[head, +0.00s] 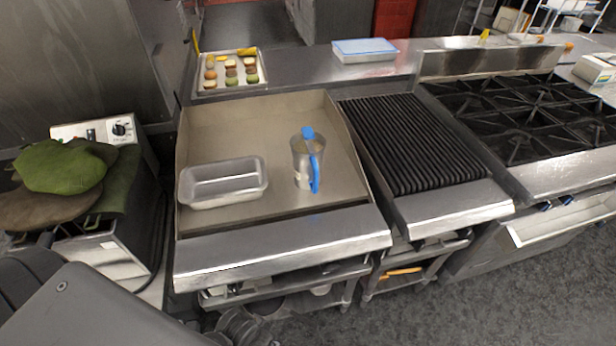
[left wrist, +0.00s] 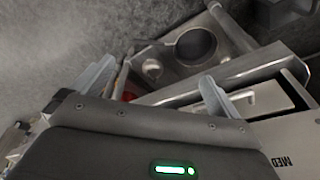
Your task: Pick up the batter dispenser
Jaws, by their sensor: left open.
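The batter dispenser (head: 303,160) stands upright on the flat griddle (head: 230,125) in the head view. It has a clear and silvery body, a blue knob on top and a blue handle facing right and toward me. My left gripper (left wrist: 155,82) shows in the left wrist view with its two fingers wide apart and nothing between them. It points at metal kitchen equipment, and the dispenser is not in that view. My right gripper is in neither view.
A metal loaf pan (head: 222,183) sits on the griddle just left of the dispenser. A ribbed grill (head: 412,140) and a burner stove (head: 530,115) lie to the right. A tray of small food pieces (head: 230,88) and a blue-lidded container (head: 364,50) are behind. Green cloths (head: 68,166) lie at left.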

